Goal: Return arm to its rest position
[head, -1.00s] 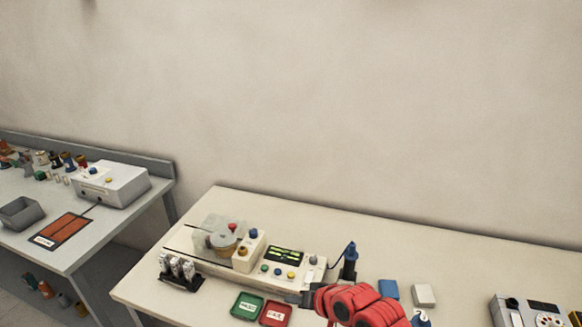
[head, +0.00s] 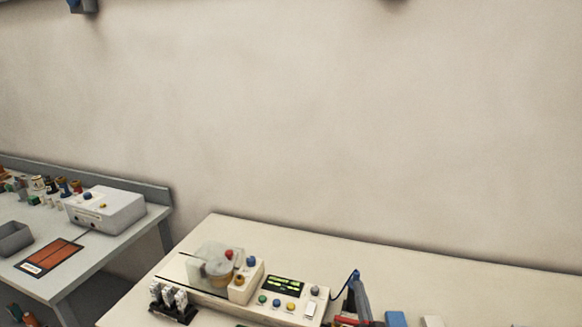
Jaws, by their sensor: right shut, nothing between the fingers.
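My right gripper (head: 359,294) is at the bottom edge of the head view, right of the bench device. Its dark grey fingers point up and are shut with nothing between them. A bit of my red arm shows below, and the rest is cut off by the frame. The gripper overlaps the blue upright tool with its cable (head: 351,277); whether they touch I cannot tell. My left gripper is not in view.
The white device (head: 312,309) with green displays and buttons stands on the pale bench (head: 455,278). A blue block (head: 396,319) and a white block (head: 432,321) lie right of the gripper. A grey side table (head: 98,246) with a white box (head: 105,208) is at left.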

